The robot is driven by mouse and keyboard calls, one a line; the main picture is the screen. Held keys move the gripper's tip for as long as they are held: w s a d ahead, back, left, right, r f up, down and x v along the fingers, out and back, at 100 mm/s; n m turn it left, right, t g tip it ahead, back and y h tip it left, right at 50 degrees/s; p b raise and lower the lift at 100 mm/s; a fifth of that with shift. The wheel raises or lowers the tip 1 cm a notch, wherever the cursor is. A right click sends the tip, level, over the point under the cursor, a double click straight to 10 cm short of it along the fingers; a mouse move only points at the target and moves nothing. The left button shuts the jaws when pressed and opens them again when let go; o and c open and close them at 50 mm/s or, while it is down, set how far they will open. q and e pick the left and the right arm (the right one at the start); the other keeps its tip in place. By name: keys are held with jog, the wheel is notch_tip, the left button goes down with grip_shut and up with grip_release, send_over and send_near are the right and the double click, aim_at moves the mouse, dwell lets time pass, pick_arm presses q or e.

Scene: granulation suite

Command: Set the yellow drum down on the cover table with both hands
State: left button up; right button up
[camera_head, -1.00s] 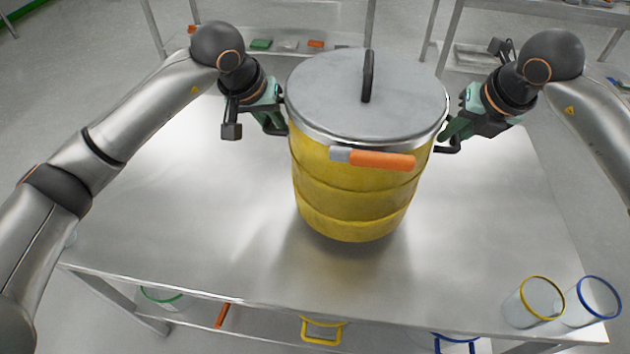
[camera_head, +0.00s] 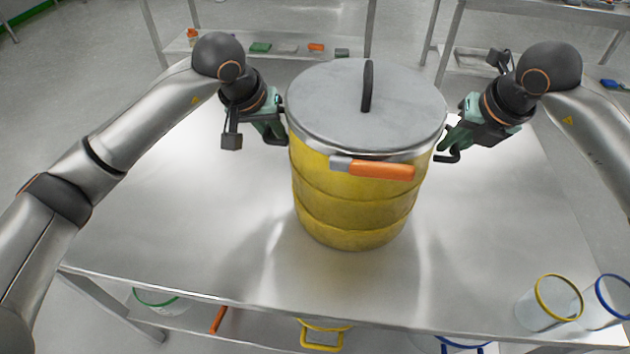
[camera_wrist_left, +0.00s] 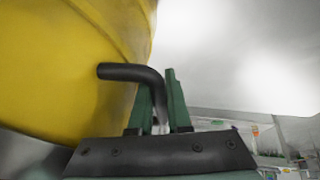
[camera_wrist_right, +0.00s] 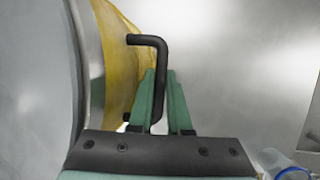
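The yellow drum (camera_head: 350,210) has a grey lid (camera_head: 330,100) with a black upright handle and an orange-handled clamp (camera_head: 380,169) at the front of its rim. It stands upright over the steel cover table (camera_head: 180,225). I cannot tell whether its base touches the top. My left gripper (camera_head: 280,132) is at its left side, shut on a black side handle (camera_wrist_left: 135,73). My right gripper (camera_head: 445,147) is at its right side, shut on the other side handle (camera_wrist_right: 150,42). The wrist views show both handles between the fingers.
A yellow-rimmed clear cup (camera_head: 549,305) and a blue-rimmed one (camera_head: 608,300) stand at the table's front right corner. The tabletop around the drum is clear. A lower shelf holds bins, including a yellow-handled one (camera_head: 325,337). Shelving (camera_head: 300,52) with small items stands behind.

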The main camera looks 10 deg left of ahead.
pick_arm(q)
jog(key=shift+o, duration=0.7)
pick_arm(e)
jog(key=shift+o, duration=0.7)
pick_arm(q)
jog(key=o, duration=0.3)
pick_arm(e)
jog(key=o, duration=0.3)
jog(key=shift+s, duration=0.1)
jog(key=shift+r, duration=0.2)
pick_arm(q)
jog(key=v, duration=1.2)
pick_arm(e)
jog(key=v, duration=1.1)
jog(key=shift+s+d+r, duration=0.15)
jog(key=shift+s+r, duration=0.05)
jog(key=shift+r, duration=0.15)
pick_arm(q)
jog(key=shift+s+a, duration=0.1)
pick_arm(e)
jog(key=shift+s+f, duration=0.1)
